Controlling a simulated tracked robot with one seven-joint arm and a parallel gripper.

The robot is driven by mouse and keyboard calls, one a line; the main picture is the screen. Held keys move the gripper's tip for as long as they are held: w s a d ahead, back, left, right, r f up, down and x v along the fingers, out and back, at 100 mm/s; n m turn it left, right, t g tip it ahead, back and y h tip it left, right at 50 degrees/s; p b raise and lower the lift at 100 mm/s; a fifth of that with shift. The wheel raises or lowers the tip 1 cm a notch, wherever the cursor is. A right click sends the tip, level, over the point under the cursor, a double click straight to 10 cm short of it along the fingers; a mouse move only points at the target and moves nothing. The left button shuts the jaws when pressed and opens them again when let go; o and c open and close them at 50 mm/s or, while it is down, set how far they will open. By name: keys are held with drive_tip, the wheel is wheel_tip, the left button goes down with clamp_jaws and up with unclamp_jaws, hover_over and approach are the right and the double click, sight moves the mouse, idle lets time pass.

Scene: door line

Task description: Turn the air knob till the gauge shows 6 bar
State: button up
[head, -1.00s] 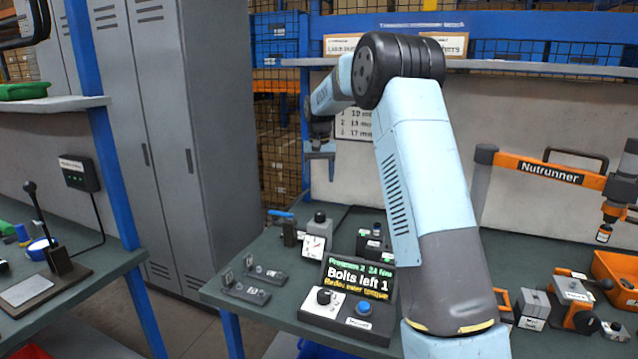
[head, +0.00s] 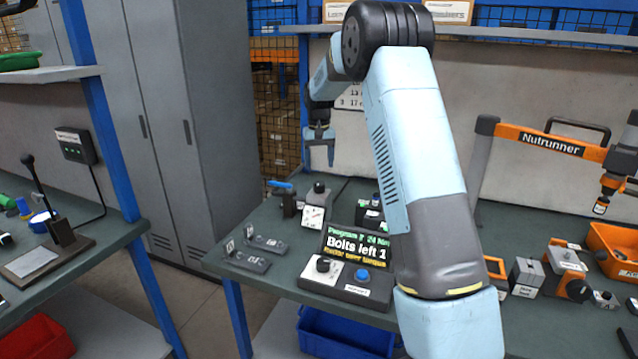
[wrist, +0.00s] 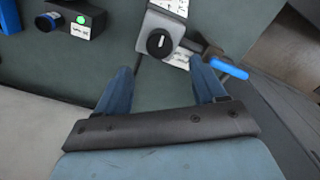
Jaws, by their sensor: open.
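The air knob (head: 319,187) is a dark round knob on a grey box at the back left of the bench. In the wrist view the knob (wrist: 159,42) shows from above with a white pointer line. The gauge (head: 313,217) is a white dial in front of it; its reading is too small to tell. In the wrist view the gauge is cut off at the top edge. My gripper (head: 320,152) is open and empty, fingers down, above the knob. In the wrist view my gripper (wrist: 161,70) has its fingers spread, and the knob appears just beyond their tips.
A blue-handled lever (wrist: 229,67) sits close by the right finger in the wrist view. The "Bolts left 1" display (head: 357,248) and the orange nutrunner (head: 550,142) are on the same bench.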

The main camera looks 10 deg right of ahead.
sight(319, 182)
wheel_tip(319, 182, down, 8)
drive_tip(key=shift+f, duration=0.15)
idle(0.4)
drive_tip(key=c, duration=1.1)
